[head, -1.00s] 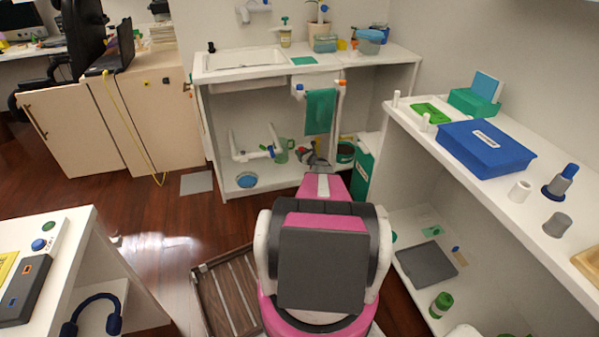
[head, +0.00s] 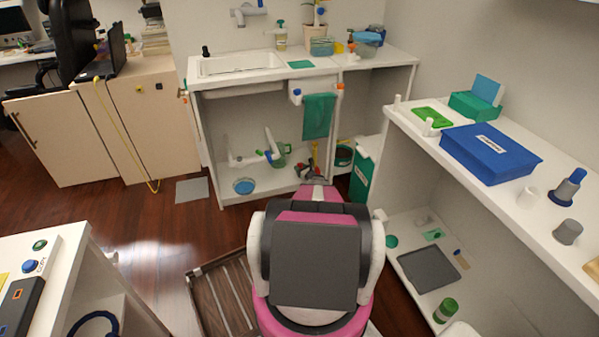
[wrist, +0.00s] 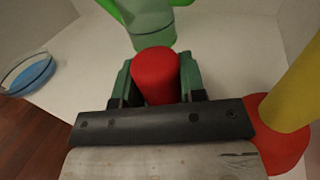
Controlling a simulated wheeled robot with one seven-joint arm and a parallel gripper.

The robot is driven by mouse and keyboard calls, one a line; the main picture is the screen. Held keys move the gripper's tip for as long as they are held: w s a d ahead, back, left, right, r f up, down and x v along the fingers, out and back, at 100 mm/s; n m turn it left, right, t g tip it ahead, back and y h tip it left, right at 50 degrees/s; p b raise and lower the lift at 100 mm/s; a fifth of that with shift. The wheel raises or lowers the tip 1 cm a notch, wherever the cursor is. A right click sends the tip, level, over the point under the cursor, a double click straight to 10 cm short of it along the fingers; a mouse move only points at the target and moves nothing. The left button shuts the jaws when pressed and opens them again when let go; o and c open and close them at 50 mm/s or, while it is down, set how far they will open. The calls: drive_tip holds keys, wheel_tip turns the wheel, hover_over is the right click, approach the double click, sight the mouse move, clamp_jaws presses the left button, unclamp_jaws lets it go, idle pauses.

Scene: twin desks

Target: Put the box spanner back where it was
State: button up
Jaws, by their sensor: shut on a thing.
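My gripper (wrist: 155,82) is shut on a red cylindrical piece (wrist: 155,72) in the wrist view. Its green fingers stand on either side of it. Only the piece's rounded near end shows, so I cannot tell its full shape or confirm that it is the box spanner. In the head view my gripper (head: 312,178) is low in front of the open space under the sink, mostly hidden behind my arm. No other thing in view is clearly a box spanner.
A green jug-like vessel (wrist: 150,22) is just beyond the held piece. A yellow pole on a red base (wrist: 284,115) stands close at right, and a blue dish (wrist: 30,74) at left. White pipes (head: 235,158) and a green towel (head: 318,116) are under the sink counter (head: 355,66).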

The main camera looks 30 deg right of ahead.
drive_tip(key=shift+f, duration=1.05)
drive_tip(key=shift+f, duration=0.15)
drive_tip(key=o, duration=1)
